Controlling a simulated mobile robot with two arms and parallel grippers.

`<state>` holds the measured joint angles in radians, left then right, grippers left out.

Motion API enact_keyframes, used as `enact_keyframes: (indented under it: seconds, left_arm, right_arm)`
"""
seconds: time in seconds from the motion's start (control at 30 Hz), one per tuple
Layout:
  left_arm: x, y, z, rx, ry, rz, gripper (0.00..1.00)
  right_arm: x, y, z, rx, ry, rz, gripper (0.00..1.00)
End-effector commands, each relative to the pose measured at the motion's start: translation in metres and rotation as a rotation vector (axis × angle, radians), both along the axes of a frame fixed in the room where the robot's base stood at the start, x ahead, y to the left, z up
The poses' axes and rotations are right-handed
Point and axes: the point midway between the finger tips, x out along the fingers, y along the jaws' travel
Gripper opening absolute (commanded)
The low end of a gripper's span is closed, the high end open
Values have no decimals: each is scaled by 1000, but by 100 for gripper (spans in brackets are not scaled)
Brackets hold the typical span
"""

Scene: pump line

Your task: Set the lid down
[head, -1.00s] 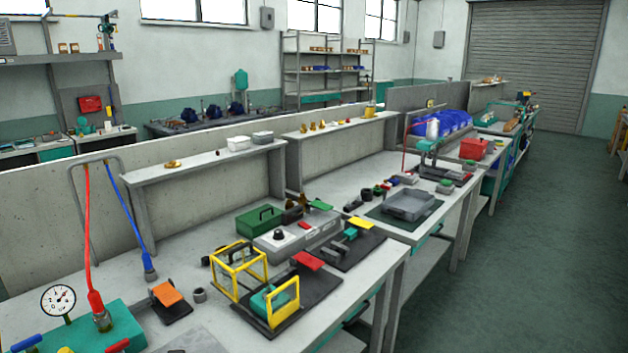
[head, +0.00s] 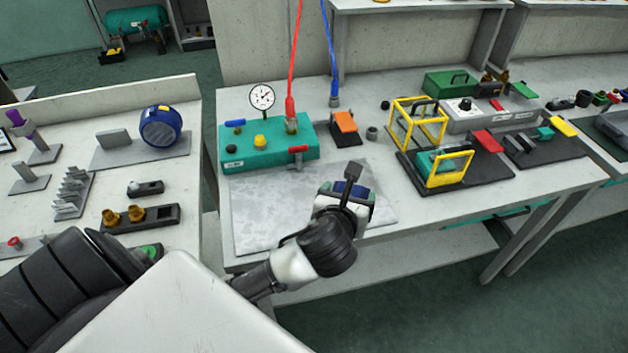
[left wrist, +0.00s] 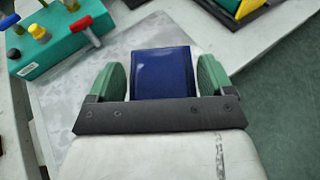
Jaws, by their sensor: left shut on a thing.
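My left gripper (head: 345,195) is shut on a dark blue piece, which I take for the lid (left wrist: 162,72). In the left wrist view the lid sits between the two green fingers of the gripper (left wrist: 162,80). In the head view most of the lid (head: 340,187) is hidden by the gripper. It appears over the right part of a grey mottled mat (head: 275,205) on the bench; I cannot tell the height or whether it touches. My right gripper is not in view.
A teal box with a gauge (head: 265,153) stands behind the mat. An orange-topped block (head: 345,122) and a yellow frame (head: 418,122) stand right of it. The mat's left part is clear. A side bench (head: 60,120) with fixtures stands left, across a narrow gap.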

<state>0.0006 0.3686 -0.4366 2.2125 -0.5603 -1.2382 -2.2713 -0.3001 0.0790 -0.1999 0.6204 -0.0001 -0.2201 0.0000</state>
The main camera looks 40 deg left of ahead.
Motion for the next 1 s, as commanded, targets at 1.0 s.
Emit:
enact_keyframes:
  seconds: [1.0]
  left_arm:
    - [36,123,-69,-25,15,157,54]
  right_arm:
    - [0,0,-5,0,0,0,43]
